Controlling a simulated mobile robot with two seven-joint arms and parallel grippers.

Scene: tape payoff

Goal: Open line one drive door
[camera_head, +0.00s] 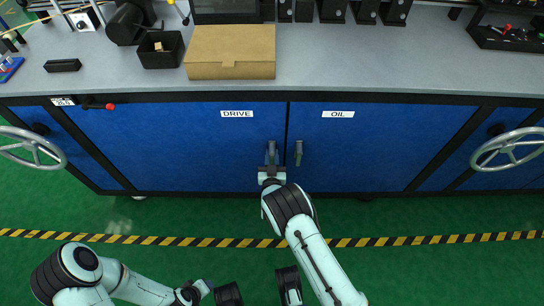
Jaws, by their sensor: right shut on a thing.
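The drive door (180,145) is the blue cabinet panel left of centre, under the white label "DRIVE" (237,114). It looks closed, level with the panel beside it. Its grey upright handle (271,147) is near its right edge. My right gripper (271,167) is at this handle and shut on its lower part, which the gripper hides. My left arm lies at the bottom left, away from the door, and I cannot make out its jaws clearly.
The oil door (390,150), with its own handle (299,152), adjoins on the right. Handwheels stand out at the left (32,148) and right (508,149). A cardboard box (231,52) and black bin (160,50) sit on the worktop (350,65). Green floor before the cabinet is clear.

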